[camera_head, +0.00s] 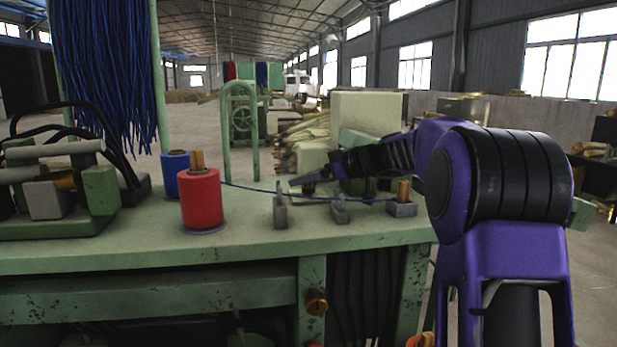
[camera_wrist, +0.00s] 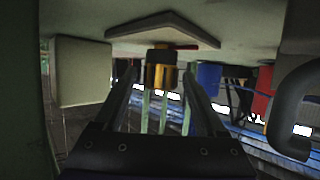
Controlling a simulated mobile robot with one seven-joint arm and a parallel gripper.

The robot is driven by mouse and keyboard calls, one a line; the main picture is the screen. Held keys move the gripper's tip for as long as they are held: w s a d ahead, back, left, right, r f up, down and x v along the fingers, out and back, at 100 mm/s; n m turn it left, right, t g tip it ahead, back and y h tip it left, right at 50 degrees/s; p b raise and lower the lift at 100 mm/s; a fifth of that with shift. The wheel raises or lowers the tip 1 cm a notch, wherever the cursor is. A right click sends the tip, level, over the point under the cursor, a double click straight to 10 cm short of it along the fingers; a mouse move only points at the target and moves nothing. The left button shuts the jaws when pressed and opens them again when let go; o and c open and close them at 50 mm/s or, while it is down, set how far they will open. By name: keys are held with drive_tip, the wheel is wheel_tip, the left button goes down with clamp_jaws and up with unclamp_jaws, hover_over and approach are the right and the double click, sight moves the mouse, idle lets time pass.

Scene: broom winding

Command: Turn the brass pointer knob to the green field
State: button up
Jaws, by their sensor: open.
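The brass pointer knob (camera_wrist: 161,72) hangs in the upside-down wrist view under a grey plate (camera_wrist: 150,28), with a reddish strip beside its base. My gripper (camera_wrist: 160,80) is open, one finger on each side of the knob; I cannot tell whether they touch it. In the head view my gripper (camera_head: 297,183) points left, low over the green bench (camera_head: 250,240), by a small brownish piece (camera_head: 309,187) that may be the knob. I cannot make out a green field on the plate.
A red spool (camera_head: 201,200) and a blue spool (camera_head: 175,172) stand left of my gripper. A blue wire (camera_head: 262,189) runs past small grey blocks (camera_head: 340,209). A round brass part (camera_head: 316,302) sits on the bench front. Machinery (camera_head: 60,190) fills the left.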

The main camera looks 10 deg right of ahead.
clamp_jaws()
drive_tip(key=m+h+b, duration=0.1)
drive_tip(key=b, duration=0.2)
drive_tip(key=shift+f+t, duration=0.3)
drive_tip(key=shift+f, duration=0.05)
drive_tip(key=shift+m+t+h+b, duration=0.5)
drive_tip(key=shift+h+b, duration=0.1)
drive_tip(key=shift+b, duration=0.65)
drive_tip(key=shift+r+m+h+b, duration=0.3)
drive_tip(key=shift+m+h+b, duration=0.1)
drive_tip(key=shift+m+b, duration=0.1)
unclamp_jaws()
